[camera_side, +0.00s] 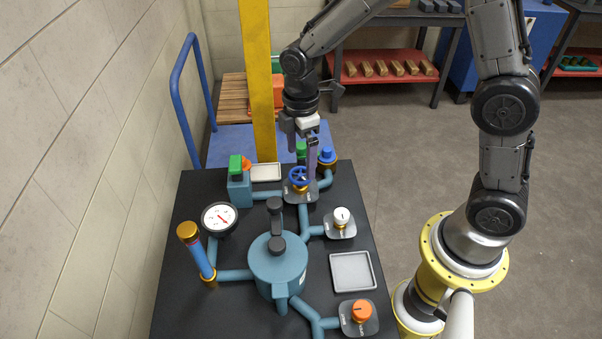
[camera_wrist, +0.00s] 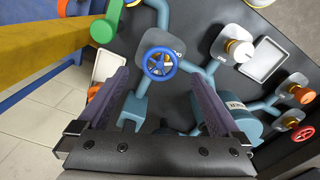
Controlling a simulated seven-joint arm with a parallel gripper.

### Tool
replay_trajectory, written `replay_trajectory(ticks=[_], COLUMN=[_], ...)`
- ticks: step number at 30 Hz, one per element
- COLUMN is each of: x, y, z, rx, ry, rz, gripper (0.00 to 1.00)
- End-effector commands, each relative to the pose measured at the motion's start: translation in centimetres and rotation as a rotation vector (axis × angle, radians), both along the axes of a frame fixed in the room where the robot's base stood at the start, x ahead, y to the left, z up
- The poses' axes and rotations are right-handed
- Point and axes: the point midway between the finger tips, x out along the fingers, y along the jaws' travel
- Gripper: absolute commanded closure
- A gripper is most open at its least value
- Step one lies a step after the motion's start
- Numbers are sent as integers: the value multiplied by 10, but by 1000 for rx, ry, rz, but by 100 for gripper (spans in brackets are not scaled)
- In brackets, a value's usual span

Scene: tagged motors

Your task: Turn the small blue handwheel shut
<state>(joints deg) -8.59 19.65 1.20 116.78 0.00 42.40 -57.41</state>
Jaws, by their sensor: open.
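The small blue handwheel (camera_side: 299,177) stands on a grey plate on the black bench top, at the end of a teal pipe, in the middle of the side view. In the wrist view the wheel (camera_wrist: 148,65) shows as a blue spoked ring, with some orange-yellow below it. My gripper (camera_side: 303,158) is above the wheel, pointing down, its purple fingers apart. In the wrist view the gripper (camera_wrist: 160,73) is open and empty, with the wheel lying between and beyond the fingertips. I cannot tell whether any finger touches it.
A white knob (camera_side: 342,216), an orange knob (camera_side: 361,311) and a blue-capped fitting (camera_side: 327,156) stand nearby. The teal tank (camera_side: 278,268) has a dark upright handle. A yellow post (camera_side: 257,80) rises behind the bench. A grey tray (camera_side: 353,271) lies at the right.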

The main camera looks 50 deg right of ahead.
Motion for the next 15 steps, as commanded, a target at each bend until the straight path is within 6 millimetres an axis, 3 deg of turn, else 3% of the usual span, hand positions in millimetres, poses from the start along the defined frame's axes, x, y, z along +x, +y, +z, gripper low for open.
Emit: replay_trajectory(ticks=[6, 15], x=[-1, -1], y=[0, 0], z=[-39, -62], rx=[-1, 0], ry=[4, 1], rz=[0, 0], gripper=[0, 0])
